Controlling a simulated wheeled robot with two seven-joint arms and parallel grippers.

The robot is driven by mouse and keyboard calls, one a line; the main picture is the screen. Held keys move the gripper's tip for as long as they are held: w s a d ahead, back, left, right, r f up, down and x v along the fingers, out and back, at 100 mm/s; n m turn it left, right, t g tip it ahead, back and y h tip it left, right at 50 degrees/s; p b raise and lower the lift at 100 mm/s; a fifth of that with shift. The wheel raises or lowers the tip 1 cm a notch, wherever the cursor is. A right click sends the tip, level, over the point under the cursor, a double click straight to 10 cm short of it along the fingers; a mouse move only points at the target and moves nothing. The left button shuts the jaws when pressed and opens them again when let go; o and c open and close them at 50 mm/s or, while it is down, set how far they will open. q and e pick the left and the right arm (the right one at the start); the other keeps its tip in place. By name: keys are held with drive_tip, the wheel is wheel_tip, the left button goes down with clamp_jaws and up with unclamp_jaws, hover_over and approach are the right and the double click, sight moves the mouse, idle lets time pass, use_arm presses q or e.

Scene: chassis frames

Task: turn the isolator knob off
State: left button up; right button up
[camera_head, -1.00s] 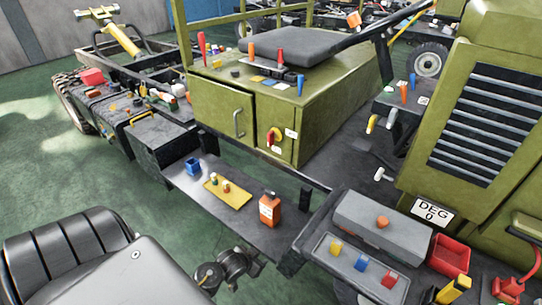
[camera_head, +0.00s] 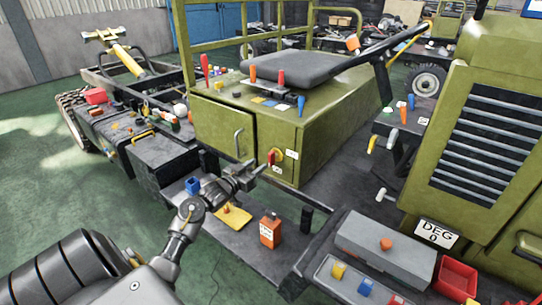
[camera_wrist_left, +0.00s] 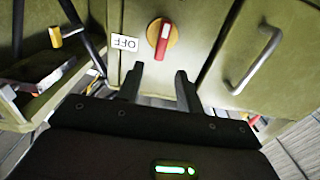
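The isolator knob (camera_head: 272,157) is a red handle on a yellow disc, on the front face of the green seat box. In the left wrist view the knob (camera_wrist_left: 162,36) shows its red bar with a white mark, roughly upright in the picture. An OFF label (camera_wrist_left: 125,43), upside down there, sits beside it. My left gripper (camera_head: 256,171) reaches in just in front of and left of the knob. In the left wrist view its two fingers (camera_wrist_left: 158,72) are apart, nothing between them, just below the knob in the picture. My right gripper is not in view.
A door handle (camera_wrist_left: 258,60) on the green box lies right of the knob in the wrist view. Under my left arm, a dark shelf holds a blue cup (camera_head: 193,186), a yellow tray (camera_head: 234,218) and an orange bottle (camera_head: 269,232). A grey toolbox (camera_head: 385,250) stands at right.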

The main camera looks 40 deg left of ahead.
sight(269, 157)
use_arm(q)
drive_tip(key=w, duration=0.9)
drive_tip(key=shift+p, duration=0.35)
drive_tip(key=shift+c, duration=0.2)
drive_tip(key=shift+a, duration=0.1)
clamp_jaws()
